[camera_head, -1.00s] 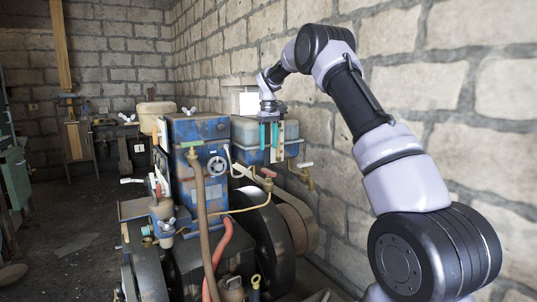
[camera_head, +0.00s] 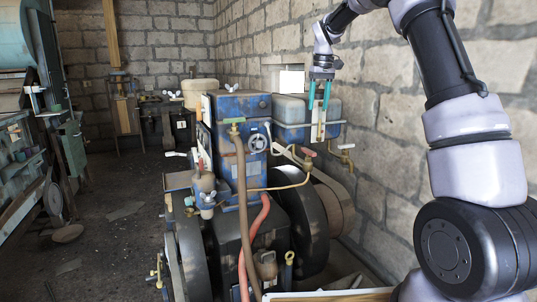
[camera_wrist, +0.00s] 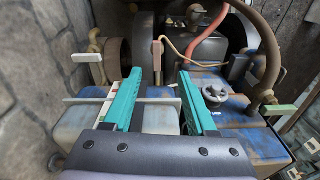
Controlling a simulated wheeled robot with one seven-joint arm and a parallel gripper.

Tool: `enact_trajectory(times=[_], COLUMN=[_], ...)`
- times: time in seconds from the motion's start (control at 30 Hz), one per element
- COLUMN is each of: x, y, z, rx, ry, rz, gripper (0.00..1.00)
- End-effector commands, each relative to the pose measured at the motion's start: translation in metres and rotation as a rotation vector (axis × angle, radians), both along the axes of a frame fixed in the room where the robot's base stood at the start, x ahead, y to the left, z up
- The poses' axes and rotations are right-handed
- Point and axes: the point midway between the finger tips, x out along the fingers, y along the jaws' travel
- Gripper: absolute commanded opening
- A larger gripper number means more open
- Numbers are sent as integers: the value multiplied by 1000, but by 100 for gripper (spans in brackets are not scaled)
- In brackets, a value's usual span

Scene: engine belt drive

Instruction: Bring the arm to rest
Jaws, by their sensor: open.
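My gripper (camera_head: 319,96) hangs from my arm in front of the blue tank (camera_head: 291,112) beside the wall, right of the blue engine block (camera_head: 240,110). Its two teal fingers stand apart with nothing between them. In the wrist view my gripper (camera_wrist: 165,100) is open above the engine's blue top (camera_wrist: 232,100). A thin pale rod shows under the fingers in that view; whether they touch it I cannot tell.
The engine has a large dark flywheel (camera_head: 303,225), a brown hose (camera_head: 243,190) and a red hose (camera_head: 250,238). A brick wall (camera_head: 400,130) runs close along the right. A workbench (camera_head: 22,150) stands at the left. The dark floor (camera_head: 115,225) between is mostly clear.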

Motion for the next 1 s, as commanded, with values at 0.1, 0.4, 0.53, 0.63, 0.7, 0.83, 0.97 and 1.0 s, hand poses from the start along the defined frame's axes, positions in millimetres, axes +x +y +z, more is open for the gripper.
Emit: enact_trajectory(times=[0.1,0.4,0.53,0.63,0.7,0.83,0.97,1.0], x=[-37,-136,-181,-216,-240,-284,-325,-337], y=[-8,-24,-30,-33,-35,-39,-41,-42], z=[33,82,92,95,95,90,78,73], rx=[27,103,139,170,192,235,280,293], ry=[-47,-157,-204,-240,-265,-311,-355,-367], rz=[-57,-206,-274,-324,-362,-431,-501,-520], gripper=[57,57,57,57,57,57,57,57])
